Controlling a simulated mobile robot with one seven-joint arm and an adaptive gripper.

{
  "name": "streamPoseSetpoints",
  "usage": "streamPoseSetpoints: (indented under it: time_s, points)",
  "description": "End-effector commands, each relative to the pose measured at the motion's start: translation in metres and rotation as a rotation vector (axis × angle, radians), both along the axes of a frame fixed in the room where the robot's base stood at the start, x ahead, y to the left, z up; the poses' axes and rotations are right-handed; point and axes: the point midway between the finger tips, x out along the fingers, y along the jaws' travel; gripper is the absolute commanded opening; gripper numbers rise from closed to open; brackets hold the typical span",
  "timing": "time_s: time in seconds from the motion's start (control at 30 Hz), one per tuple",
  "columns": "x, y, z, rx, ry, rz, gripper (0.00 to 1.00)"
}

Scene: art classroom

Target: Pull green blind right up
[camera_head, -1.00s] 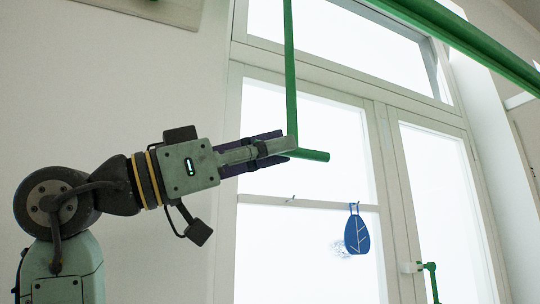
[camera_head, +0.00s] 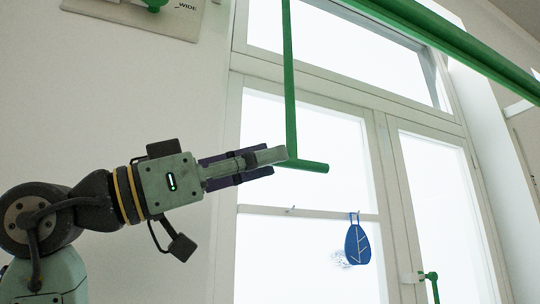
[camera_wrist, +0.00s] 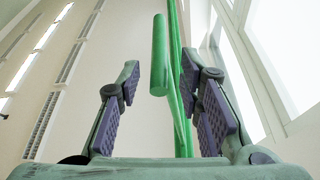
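The green blind shows as a long roll or bar (camera_head: 455,45) across the upper right of the head view. A green pull rod (camera_head: 290,75) hangs upright in front of the window and ends in a short crossbar handle (camera_head: 308,166). My gripper (camera_head: 281,160) is at the left end of this crossbar. In the wrist view, my gripper (camera_wrist: 159,80) is open, with purple pads apart on both sides. The crossbar (camera_wrist: 159,50) stands ahead between the fingers, with the rod (camera_wrist: 177,60) behind it. I see no finger closed on it; any contact is unclear.
The white-framed window (camera_head: 375,150) stands behind the handle. A wall board with a green item (camera_head: 135,14) is at the upper left. The wall beside my arm is bare.

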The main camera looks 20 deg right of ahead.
Motion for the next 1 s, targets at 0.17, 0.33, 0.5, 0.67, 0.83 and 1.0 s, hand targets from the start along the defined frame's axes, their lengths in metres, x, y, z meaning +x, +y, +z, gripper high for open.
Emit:
streamPoseSetpoints:
  time_s: [0.17, 0.33, 0.5, 0.67, 0.83, 1.0]
  points:
    - [0.002, 0.037, -0.014, -0.002, 0.002, 0.002, 0.33]
    - [0.004, 0.068, -0.027, -0.001, 0.001, 0.002, 0.33]
    - [0.004, 0.088, -0.035, 0.000, 0.000, 0.001, 0.33]
    - [0.005, 0.094, -0.038, -0.001, 0.000, 0.001, 0.33]
    - [0.004, 0.094, -0.038, -0.001, 0.000, 0.000, 0.33]
    - [0.004, 0.094, -0.038, -0.001, 0.000, 0.000, 0.33]
